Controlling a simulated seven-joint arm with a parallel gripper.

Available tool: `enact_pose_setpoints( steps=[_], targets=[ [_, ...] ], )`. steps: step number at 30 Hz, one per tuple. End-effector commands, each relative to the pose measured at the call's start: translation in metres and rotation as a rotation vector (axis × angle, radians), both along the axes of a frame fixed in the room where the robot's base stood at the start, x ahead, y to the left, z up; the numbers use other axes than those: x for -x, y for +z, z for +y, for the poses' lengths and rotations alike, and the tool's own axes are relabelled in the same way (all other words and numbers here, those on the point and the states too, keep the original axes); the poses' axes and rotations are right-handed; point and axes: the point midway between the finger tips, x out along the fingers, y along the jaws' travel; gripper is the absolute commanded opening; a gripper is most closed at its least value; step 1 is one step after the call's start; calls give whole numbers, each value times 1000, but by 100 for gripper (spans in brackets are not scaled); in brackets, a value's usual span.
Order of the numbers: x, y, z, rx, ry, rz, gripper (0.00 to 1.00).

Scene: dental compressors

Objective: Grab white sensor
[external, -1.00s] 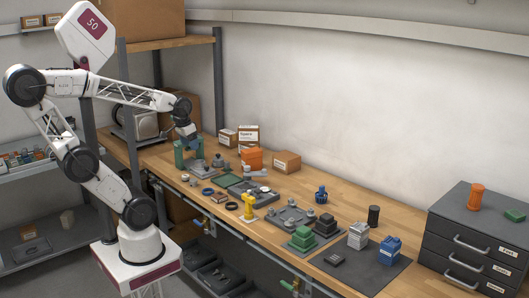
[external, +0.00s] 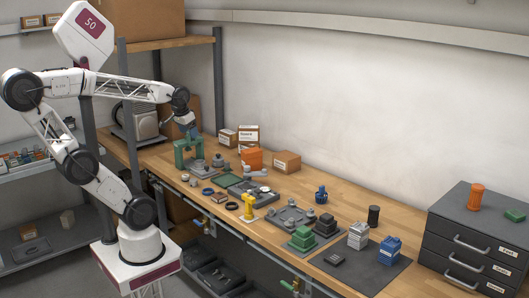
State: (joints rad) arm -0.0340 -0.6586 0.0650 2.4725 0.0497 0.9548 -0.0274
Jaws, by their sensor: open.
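My gripper (external: 190,131) hangs at the far left end of the wooden bench, just above a green press-like stand (external: 188,152). It is open, and I see nothing in it; its fingers are small in this view. A whitish, ribbed block (external: 358,236) stands upright on the dark mat towards the right end of the bench, well away from my gripper. It is the palest small part on the bench, but I cannot tell for sure that it is the white sensor.
A blue block (external: 390,251) stands beside the whitish block on the mat (external: 345,279). Green (external: 302,239) and black (external: 326,226) stepped parts and a yellow part (external: 248,206) stand left of it. A drawer cabinet (external: 475,240) bounds the right end.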

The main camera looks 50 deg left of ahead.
Motion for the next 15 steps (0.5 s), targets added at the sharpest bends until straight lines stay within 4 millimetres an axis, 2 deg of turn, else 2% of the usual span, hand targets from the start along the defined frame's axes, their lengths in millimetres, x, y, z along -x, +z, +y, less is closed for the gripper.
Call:
enact_pose_setpoints(
  steps=[7, 15],
  targets=[
    [-14, -1, 31, -60, 85, -108, 71],
    [-33, 3, 86, -166, 205, -311, 71]
  ],
)
